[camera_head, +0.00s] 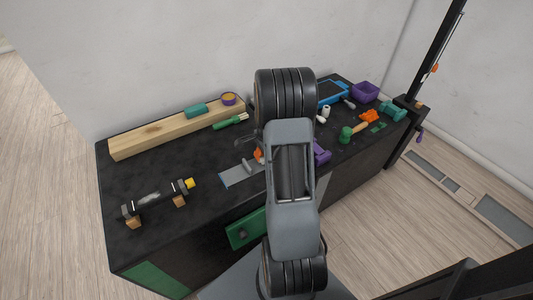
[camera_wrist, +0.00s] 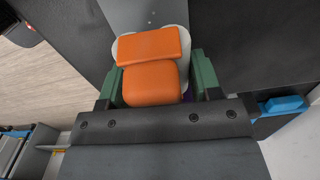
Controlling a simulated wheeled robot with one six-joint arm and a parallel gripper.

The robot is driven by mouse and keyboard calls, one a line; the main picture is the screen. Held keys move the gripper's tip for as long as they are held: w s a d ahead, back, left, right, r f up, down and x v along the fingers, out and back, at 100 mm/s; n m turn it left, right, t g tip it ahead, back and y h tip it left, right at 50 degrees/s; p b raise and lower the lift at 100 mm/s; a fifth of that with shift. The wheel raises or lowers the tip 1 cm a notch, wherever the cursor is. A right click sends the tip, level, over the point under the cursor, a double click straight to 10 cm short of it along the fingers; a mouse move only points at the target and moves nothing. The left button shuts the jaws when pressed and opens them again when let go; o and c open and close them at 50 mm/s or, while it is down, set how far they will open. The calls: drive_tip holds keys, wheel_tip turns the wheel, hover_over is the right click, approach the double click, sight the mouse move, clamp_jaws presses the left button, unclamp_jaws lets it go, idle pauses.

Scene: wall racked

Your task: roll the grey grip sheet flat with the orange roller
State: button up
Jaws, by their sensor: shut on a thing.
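The grey grip sheet (camera_head: 236,175) lies on the black bench top, left of my arm, and its right part is hidden. It also shows at the top of the wrist view (camera_wrist: 142,14). The orange roller (camera_wrist: 152,83) sits between the green fingers of my gripper (camera_wrist: 158,78), which is shut on its orange handle. Its pale roller part shows behind the handle. In the head view a bit of the orange roller (camera_head: 258,155) shows over the sheet; my arm hides the gripper there. I cannot tell whether the roller touches the sheet.
A wooden beam (camera_head: 178,130) lies along the bench's back. A dark bar on wooden blocks (camera_head: 155,203) stands at the left. Purple (camera_head: 321,154), green (camera_head: 346,134) and orange (camera_head: 369,116) items and a blue tray (camera_head: 332,92) lie at the right. Bare bench surrounds the sheet's left end.

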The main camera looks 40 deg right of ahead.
sight(259, 157)
drive_tip(key=shift+f, duration=0.1)
idle(0.4)
drive_tip(key=shift+w+a, duration=0.1)
drive_tip(key=shift+a, duration=0.75)
drive_tip(key=shift+w+a, duration=0.1)
drive_tip(key=shift+a, duration=0.65)
drive_tip(key=shift+d, duration=0.15)
drive_tip(key=shift+s+d, duration=0.2)
drive_tip(key=shift+d, duration=1.25)
drive_tip(key=shift+a, duration=0.1)
